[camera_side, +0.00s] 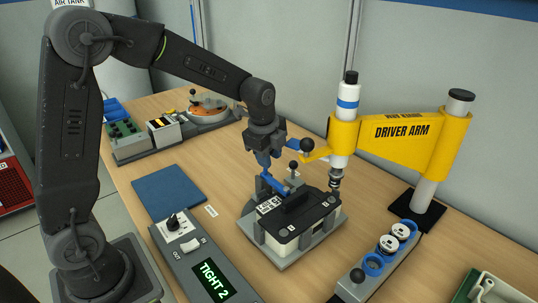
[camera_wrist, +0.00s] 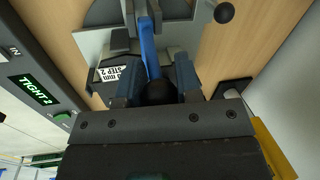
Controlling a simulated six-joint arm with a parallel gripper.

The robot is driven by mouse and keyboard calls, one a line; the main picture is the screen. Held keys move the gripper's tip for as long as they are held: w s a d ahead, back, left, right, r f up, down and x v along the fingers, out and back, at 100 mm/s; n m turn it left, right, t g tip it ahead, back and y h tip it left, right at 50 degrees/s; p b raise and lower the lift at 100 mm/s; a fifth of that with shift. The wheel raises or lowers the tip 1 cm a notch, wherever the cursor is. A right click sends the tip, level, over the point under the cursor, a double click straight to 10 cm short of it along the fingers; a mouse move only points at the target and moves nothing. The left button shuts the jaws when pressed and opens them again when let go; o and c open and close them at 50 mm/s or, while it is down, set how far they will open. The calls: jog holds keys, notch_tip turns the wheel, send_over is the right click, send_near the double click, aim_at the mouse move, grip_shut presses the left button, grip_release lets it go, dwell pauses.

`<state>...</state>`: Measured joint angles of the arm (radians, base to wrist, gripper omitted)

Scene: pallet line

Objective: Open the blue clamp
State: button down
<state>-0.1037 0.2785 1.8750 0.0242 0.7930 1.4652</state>
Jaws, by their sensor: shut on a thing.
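The blue clamp's lever (camera_side: 276,185) is at the back left of the grey fixture (camera_side: 270,251) in the side view. In the wrist view the blue lever (camera_wrist: 149,48) runs up from between my fingers, with a dark round knob (camera_wrist: 160,92) at its near end. My gripper (camera_side: 264,168) is over the fixture and shut on the lever's knob end; its two fingers (camera_wrist: 158,82) stand either side of the knob. A black and white part (camera_side: 297,222) sits in the fixture. The clamp's pivot is partly hidden.
The yellow driver arm (camera_side: 403,131) stands close on the right, with its tool tip near the fixture. A black ball knob (camera_side: 293,165) rises just behind the clamp. A control box reading "TIGHT 2" (camera_side: 211,281) is front left. A blue mat (camera_side: 168,191) lies left.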

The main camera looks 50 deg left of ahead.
jog(key=shift+a, duration=0.15)
jog(key=a+f+n+h, duration=0.1)
jog(key=a+h, duration=0.3)
jog(key=h, duration=0.4)
jog(key=a+f+n+h, duration=0.1)
jog(key=a+f+h, duration=0.3)
jog(key=h, duration=0.4)
jog(key=shift+a+f+t, duration=0.25)
jog(key=shift+a+t, duration=0.15)
jog(key=shift+a, duration=0.1)
dwell(0.5)
jog(key=c, duration=0.8)
grip_release()
